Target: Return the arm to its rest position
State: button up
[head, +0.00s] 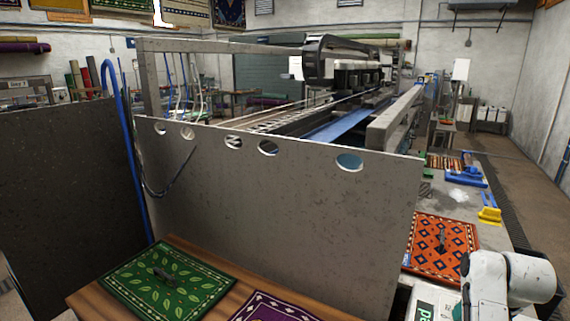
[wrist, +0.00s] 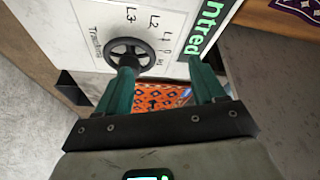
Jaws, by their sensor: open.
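My gripper (wrist: 163,78) shows in the wrist view with two green fingers spread apart and nothing between them. Its left finger overlaps the lower edge of a black handwheel (wrist: 128,50) on a white panel (wrist: 85,20); I cannot tell whether they touch. The panel carries marks such as L2 and L3 and a dark display with green letters (wrist: 212,22). In the head view my white arm shows at the lower right, and my gripper is not visible there. A white box with a green display (head: 425,311) stands beside the arm.
A large grey machine panel (head: 280,200) fills the middle of the head view. A green rug (head: 150,300) and a purple rug (head: 275,308) lie on a wooden table. An orange rug (head: 440,240) lies at right. Open floor (head: 520,180) runs along the right.

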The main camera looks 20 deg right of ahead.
jog(key=s+a+f+n, duration=0.1)
jog(key=a+f, duration=0.1)
jog(key=a, duration=0.3)
jog(key=s+a+f+n, duration=0.1)
jog(key=a+f, duration=0.1)
jog(key=a, duration=0.4)
jog(key=s+a+f+n, duration=0.1)
jog(key=a, duration=0.5)
jog(key=shift+a+f+t+y, duration=0.15)
jog(key=shift+f+t+y, duration=0.15)
jog(key=shift+f+t, duration=0.1)
jog(key=s+a+n+y, duration=0.1)
jog(key=s+a+n, duration=0.1)
jog(key=s+a, duration=0.35)
jog(key=s+a+n+y, duration=0.1)
jog(key=s+a, duration=0.2)
jog(key=a, duration=0.6)
jog(key=s+d+f+m+g+b, duration=0.1)
jog(key=s+f+g+b, duration=0.2)
jog(key=s+f, duration=0.7)
jog(key=shift+d+f+g+b, duration=0.3)
jog(key=shift+d+f+b, duration=0.05)
jog(key=shift+f+b, duration=0.05)
dwell(3.0)
